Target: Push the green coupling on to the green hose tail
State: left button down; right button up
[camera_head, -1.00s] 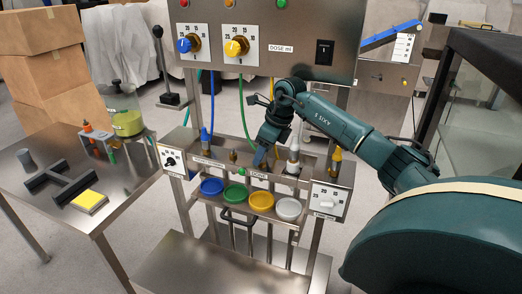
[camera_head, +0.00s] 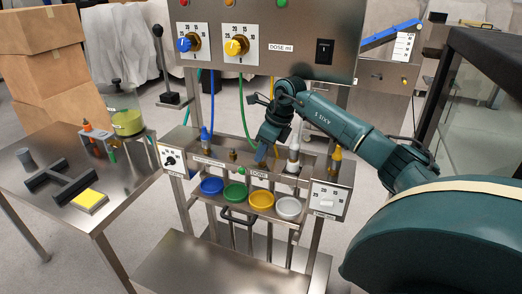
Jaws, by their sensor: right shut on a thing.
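The green hose (camera_head: 242,108) hangs from the upper panel and runs down behind my right gripper (camera_head: 260,154). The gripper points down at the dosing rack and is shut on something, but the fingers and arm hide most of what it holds. The green coupling cannot be made out clearly. A small green piece (camera_head: 242,171) shows just left of and below the fingertips. A brass fitting (camera_head: 233,155) stands bare on the rack to the left of the gripper. Whether coupling and hose tail touch cannot be told. My left gripper is not in view.
Blue (camera_head: 211,186), green (camera_head: 235,192), yellow (camera_head: 261,200) and white (camera_head: 289,207) cups line the rack's front. A blue coupling (camera_head: 205,135) stands left, white (camera_head: 294,158) and yellow (camera_head: 336,160) fittings right. A steel side table (camera_head: 60,218) stands left.

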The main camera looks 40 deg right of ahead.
grip_shut()
jog(key=shift+r+p, duration=0.35)
jog(key=shift+r, duration=0.1)
jog(key=shift+r+p, duration=0.85)
jog(key=shift+r, duration=0.15)
notch_tip(320, 180, up, 6)
jog(key=p, duration=0.5)
jog(key=shift+r, duration=0.2)
jog(key=shift+f, duration=0.1)
